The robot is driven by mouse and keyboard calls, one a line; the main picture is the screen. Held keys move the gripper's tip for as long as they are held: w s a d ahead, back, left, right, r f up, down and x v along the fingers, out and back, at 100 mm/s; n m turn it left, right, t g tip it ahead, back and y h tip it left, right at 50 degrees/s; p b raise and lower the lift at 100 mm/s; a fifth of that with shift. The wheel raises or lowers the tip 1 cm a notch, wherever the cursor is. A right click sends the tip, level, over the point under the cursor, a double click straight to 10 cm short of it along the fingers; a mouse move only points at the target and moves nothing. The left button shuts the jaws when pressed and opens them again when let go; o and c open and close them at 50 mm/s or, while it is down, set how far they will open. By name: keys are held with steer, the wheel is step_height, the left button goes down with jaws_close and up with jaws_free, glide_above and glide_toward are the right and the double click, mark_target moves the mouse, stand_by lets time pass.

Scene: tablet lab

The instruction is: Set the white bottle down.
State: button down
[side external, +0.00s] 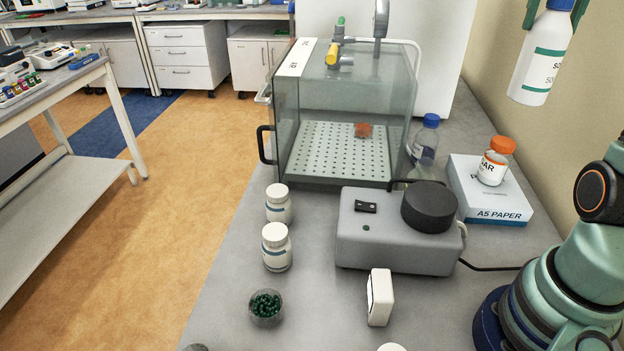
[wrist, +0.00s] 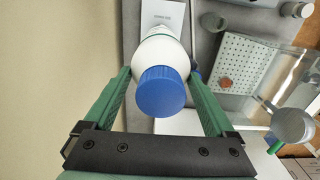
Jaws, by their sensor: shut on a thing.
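The white bottle (side external: 541,62) has a blue cap and a green-striped label. It hangs upright in the air at the top right of the side view, above the bench and near the wall. My gripper (side external: 556,4) is mostly cut off by the top edge there, with green fingers at the bottle's neck. In the wrist view the bottle (wrist: 163,68) is between the two green fingers of my gripper (wrist: 160,90), which are shut on it below the blue cap. The bottle's base is hidden in the wrist view.
An A5 paper box (side external: 490,205) carries an orange-capped jar (side external: 496,161). A blue-capped clear bottle (side external: 426,139) stands by the glass chamber (side external: 345,110). A grey device (side external: 385,248) with a black top, two white jars (side external: 277,247) and a bowl of green beads (side external: 266,308) stand nearer.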

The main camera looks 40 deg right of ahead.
steer(key=shift+s+d+r+n, duration=0.15)
steer(key=shift+s+r+n, duration=0.1)
steer(key=shift+s+n, duration=0.25)
steer(key=shift+w+d+f+n, duration=0.2)
steer(key=shift+w+f+n, duration=0.05)
steer(key=shift+n, duration=0.15)
steer(key=w+d+f+n, duration=0.3)
steer(key=w+f+n, duration=0.55)
steer(key=n, duration=0.35)
steer(key=w+d+f+n, duration=0.3)
steer(key=w+f+n, duration=0.55)
steer(key=n, duration=0.35)
step_height(320, 180, down, 9)
steer(key=n, duration=0.1)
steer(key=shift+d, duration=0.25)
steer(key=shift+s+f, duration=0.1)
steer(key=shift+f, duration=0.15)
jaws_free()
